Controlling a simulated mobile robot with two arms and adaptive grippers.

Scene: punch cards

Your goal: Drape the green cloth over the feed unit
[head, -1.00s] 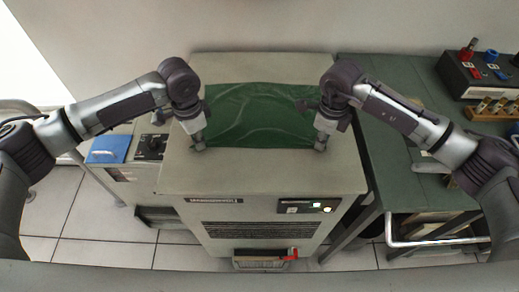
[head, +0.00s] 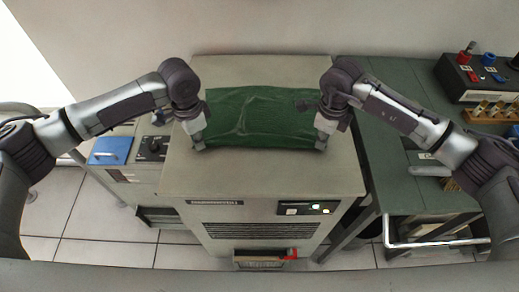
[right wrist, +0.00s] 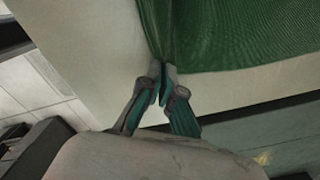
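The green cloth (head: 262,120) is spread, with some creases, over the upper part of the beige feed unit (head: 260,178). Its near edge runs between my two grippers. My left gripper (head: 198,147) is at the cloth's near left corner and appears shut on it. My right gripper (head: 321,145) is at the near right corner. In the right wrist view its fingers (right wrist: 162,78) are shut on the gathered cloth corner (right wrist: 158,50), close to the unit's pale surface. The cloth's underside is hidden.
A green table (head: 385,180) stands close on the right, with a dark box of knobs (head: 478,75) and a rack of small bottles (head: 492,108). A lower cabinet on the left bears a blue panel (head: 110,150).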

